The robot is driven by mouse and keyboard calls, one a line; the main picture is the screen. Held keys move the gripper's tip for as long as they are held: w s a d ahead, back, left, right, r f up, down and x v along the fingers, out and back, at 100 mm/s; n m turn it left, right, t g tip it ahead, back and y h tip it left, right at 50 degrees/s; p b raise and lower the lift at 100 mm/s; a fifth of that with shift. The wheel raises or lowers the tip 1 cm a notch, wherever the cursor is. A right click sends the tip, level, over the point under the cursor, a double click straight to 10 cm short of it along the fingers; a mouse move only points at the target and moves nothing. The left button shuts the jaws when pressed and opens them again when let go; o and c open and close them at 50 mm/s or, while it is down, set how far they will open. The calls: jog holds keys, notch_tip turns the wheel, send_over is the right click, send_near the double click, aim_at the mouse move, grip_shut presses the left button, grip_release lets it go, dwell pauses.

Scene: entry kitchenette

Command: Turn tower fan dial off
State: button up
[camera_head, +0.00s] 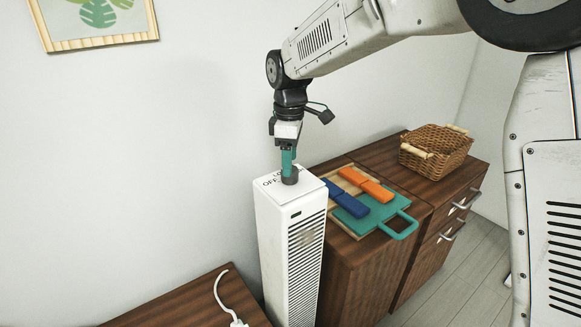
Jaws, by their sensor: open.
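The white tower fan (285,240) stands upright between two wooden cabinets, with a dark grille on its front. Its dark dial (290,177) sits on the top face, beside printed labels of which "OFF" can be read and another is partly covered. My gripper (288,166) points down from above, with its teal fingers right at the dial. The fingers overlap the dial in this view, and I cannot tell whether they touch it. The dial's pointer direction is hidden.
A teal tray (400,226) with blue (344,198) and orange (366,183) blocks lies on the cabinet right of the fan. A wicker basket (434,150) stands behind. A white cable (222,295) lies on the lower left surface (175,305). A framed picture hangs on the wall.

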notch_tip(320, 180, up, 4)
jog(key=shift+r, duration=0.25)
